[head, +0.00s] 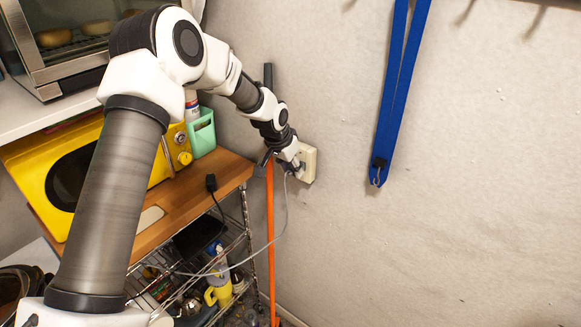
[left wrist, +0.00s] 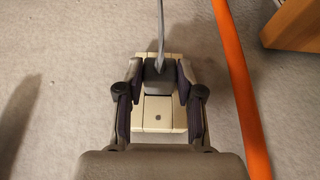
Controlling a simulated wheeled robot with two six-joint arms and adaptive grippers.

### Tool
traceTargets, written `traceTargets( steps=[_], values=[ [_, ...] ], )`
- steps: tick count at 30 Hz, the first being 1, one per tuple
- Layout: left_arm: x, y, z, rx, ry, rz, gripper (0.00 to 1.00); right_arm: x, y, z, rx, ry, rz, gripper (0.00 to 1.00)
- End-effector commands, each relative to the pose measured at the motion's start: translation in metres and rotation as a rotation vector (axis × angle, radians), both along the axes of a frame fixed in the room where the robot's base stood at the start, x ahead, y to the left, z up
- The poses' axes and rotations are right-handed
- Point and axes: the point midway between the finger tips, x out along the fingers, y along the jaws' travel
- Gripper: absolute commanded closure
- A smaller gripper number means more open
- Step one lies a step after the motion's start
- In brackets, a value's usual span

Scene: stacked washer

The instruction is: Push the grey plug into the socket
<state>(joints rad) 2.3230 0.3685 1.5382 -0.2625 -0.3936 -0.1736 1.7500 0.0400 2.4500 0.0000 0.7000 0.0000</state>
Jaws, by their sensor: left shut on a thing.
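The cream wall socket (head: 308,163) is mounted on the grey wall, right at the end of my left arm. My left gripper (head: 294,168) is at the socket, its fingers on both sides of the grey plug. In the left wrist view the gripper (left wrist: 157,88) is shut on the grey plug (left wrist: 157,72), whose grey cable runs upward. The plug lies over the upper part of the socket plate (left wrist: 158,113). How deep it sits in the socket cannot be told. My right gripper is not in view.
An orange pole (head: 270,235) stands just left of the socket and also shows in the wrist view (left wrist: 238,85). A wooden-topped rack (head: 225,168) with a yellow microwave (head: 30,165) is at left. A blue strap (head: 395,90) hangs on the wall. The wall at right is clear.

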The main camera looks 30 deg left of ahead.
Motion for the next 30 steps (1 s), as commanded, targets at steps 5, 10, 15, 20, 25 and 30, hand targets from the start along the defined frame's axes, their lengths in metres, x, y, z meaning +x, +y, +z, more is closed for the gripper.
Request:
traceTargets(
  steps=[5,10,15,20,25,30],
  values=[
    [0.001,0.000,0.000,0.000,0.001,0.000,0.94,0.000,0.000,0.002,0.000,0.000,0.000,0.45],
    [0.001,0.000,0.000,0.000,0.001,-0.001,0.94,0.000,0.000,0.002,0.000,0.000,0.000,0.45],
    [0.001,0.000,0.000,0.000,0.001,-0.001,0.34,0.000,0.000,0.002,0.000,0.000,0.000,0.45],
    [0.001,0.000,0.000,0.000,0.000,-0.001,0.34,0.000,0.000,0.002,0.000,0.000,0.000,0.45],
    [-0.001,0.000,0.008,0.000,-0.002,-0.001,0.34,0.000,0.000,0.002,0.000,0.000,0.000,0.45],
    [-0.014,0.001,0.041,-0.001,-0.004,0.000,0.34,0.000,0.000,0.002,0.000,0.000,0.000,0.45]
  ],
)
